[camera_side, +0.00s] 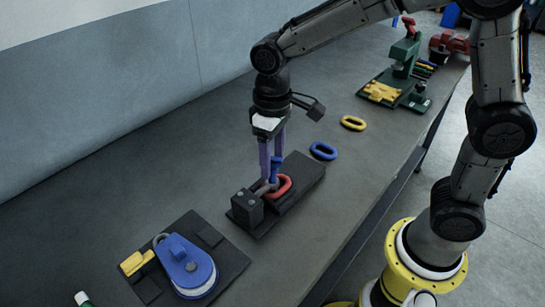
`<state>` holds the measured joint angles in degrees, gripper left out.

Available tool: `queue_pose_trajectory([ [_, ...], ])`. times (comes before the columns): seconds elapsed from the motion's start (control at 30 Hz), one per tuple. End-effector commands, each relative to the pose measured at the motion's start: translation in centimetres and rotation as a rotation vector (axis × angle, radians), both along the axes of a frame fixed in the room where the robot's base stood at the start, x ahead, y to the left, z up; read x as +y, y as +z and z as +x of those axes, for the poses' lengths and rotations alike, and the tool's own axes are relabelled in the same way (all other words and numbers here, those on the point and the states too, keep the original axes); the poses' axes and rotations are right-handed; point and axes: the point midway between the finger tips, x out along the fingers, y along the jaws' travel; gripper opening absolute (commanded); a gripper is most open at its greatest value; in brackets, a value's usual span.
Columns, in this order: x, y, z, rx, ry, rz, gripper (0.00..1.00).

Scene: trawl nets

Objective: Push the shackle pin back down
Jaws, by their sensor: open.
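My gripper (270,168) points straight down over a dark base plate (305,169) in the middle of the bench. Its two purple fingers are open, with a blue upright piece (276,167), apparently the shackle pin's head, between or just behind them. A red link (281,187) lies on the plate beside the fingertips. A dark block (247,207) stands at the plate's near left end, with a grey metal part (263,188), likely the shackle, by it. The fingers partly hide the pin, and I cannot tell whether they touch it.
A blue ring (323,151) and a yellow ring (353,123) lie on the bench (190,155) to the right. A blue pulley block (184,264) sits on a dark plate at the lower left. A green press (403,55) and a red vise (448,44) stand at the far right.

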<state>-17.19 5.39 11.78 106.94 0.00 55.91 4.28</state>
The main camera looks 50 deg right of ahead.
Motion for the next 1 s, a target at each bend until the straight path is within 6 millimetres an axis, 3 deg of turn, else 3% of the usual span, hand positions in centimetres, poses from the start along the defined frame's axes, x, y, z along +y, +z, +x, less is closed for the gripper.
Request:
queue_pose_trajectory([
  [0.3, 0.0, -0.22, -0.01, 0.0, 0.0, 0.0, 0.59],
  [0.63, 0.0, -0.18, 0.0, 0.0, 0.0, 0.0, 0.0],
  [1.0, 0.01, -0.16, 0.01, -0.001, 0.0, 0.0, 0.0],
])
